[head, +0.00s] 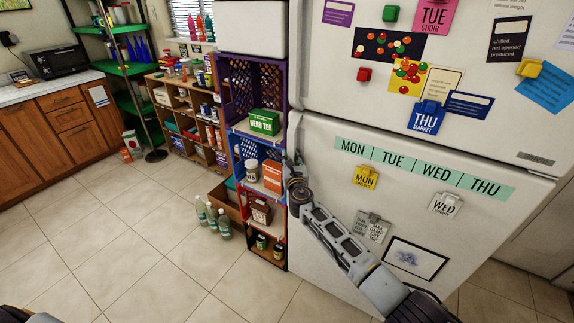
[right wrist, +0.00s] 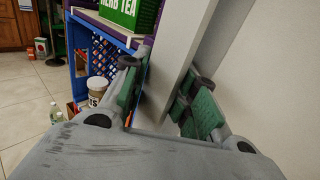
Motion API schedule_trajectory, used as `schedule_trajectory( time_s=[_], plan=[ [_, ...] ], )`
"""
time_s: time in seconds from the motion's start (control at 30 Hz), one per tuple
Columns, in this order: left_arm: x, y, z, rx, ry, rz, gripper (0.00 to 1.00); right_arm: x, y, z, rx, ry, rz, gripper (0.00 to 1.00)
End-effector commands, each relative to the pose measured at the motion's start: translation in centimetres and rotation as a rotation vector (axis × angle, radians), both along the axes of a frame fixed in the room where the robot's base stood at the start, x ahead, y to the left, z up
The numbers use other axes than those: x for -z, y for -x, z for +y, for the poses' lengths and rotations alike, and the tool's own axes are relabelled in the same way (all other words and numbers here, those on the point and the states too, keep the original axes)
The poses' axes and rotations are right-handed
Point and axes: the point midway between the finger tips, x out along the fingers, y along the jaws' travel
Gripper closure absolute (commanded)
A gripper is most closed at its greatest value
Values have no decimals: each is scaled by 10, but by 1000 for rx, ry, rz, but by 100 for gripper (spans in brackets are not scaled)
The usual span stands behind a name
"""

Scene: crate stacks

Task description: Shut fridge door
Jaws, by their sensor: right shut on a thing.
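The white fridge stands at the right of the head view, with an upper door (head: 455,120) and a lower door (head: 325,140). Both door fronts look nearly in line; I cannot tell whether a small gap is left. My right gripper (head: 294,168) is at the left edge of the lower door. In the right wrist view, my right gripper (right wrist: 162,95) has its green-padded fingers on either side of a pale upright strip (right wrist: 178,75) of the fridge, shut on it. I cannot tell whether this strip is the handle or the door edge.
Stacked crates (head: 235,85) with boxes and jars stand close to the fridge's left side. Several bottles (head: 212,217) stand on the floor by them. A wooden shelf (head: 180,130) is farther back. The tiled floor (head: 150,255) at the left is clear.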

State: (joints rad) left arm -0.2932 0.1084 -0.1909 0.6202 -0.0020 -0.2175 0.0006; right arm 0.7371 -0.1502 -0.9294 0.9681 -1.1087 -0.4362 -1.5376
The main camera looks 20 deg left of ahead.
Motion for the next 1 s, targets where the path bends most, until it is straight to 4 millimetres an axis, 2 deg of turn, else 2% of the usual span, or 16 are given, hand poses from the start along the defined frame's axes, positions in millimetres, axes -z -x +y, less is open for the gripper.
schedule_trajectory(
  time_s=[0.03,0.57,0.6,0.73,1.0],
  plan=[
    [2,-1,3,0,-3,-1,45,6,-5,-7,12,7,4,100],
    [3,-3,-6,3,6,-3,45,7,-10,-12,17,10,6,100],
    [3,-3,-6,3,6,-3,45,7,-10,-12,17,10,6,70],
    [3,-2,-5,3,5,-2,45,7,-10,-12,17,9,6,53],
    [3,-1,-5,3,5,-1,45,5,-9,-9,12,6,4,52]
  ],
)
